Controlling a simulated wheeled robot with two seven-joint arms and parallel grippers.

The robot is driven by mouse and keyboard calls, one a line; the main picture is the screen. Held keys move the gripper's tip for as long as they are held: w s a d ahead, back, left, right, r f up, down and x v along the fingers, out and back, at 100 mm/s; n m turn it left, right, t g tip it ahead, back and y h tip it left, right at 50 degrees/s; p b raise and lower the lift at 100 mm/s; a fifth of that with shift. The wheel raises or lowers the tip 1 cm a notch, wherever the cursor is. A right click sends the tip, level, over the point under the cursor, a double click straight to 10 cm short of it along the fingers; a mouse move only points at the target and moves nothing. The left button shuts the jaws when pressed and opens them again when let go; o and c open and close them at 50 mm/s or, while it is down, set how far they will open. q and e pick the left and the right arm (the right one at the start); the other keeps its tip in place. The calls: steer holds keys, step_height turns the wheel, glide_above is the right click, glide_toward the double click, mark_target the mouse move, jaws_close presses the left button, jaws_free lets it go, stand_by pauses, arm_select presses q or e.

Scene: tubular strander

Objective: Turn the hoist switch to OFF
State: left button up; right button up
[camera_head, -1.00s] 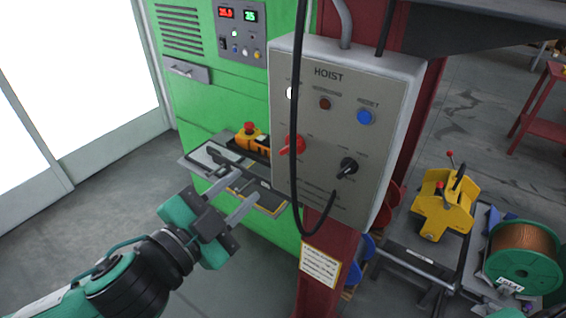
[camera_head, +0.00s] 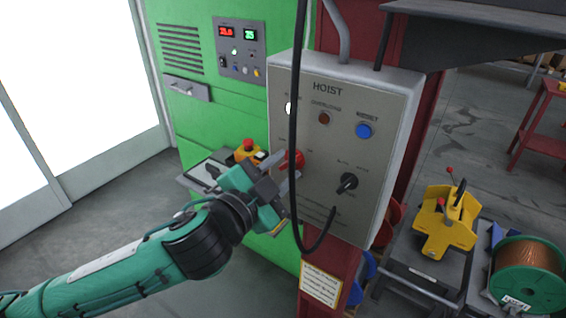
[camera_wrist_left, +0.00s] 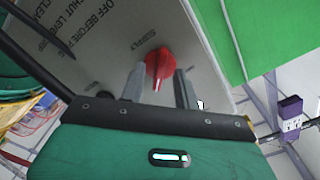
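The grey hoist box (camera_head: 335,108) carries a red rotary switch (camera_head: 296,158) at its lower left and a black selector knob (camera_head: 347,182) at its lower right. My left gripper (camera_head: 284,178) is at the box face by the red switch, partly covering it in the head view. In the left wrist view the red switch (camera_wrist_left: 159,66) shows between the two spread fingers of my left gripper (camera_wrist_left: 158,82), with a gap on each side. Its pointer ridge runs down towards the gripper. Whether the fingertips touch the panel is not clear. My right gripper is not in view.
A black cable (camera_head: 294,110) hangs in front of the box and loops beside the gripper. A green cabinet (camera_head: 185,100) with a small console stands behind at left. A yellow fixture (camera_head: 445,228) and copper spool (camera_head: 530,270) are at lower right.

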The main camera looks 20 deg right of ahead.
arm_select(q)
steer(key=shift+w+d, duration=0.2)
steer(key=shift+d, duration=0.05)
jaws_close()
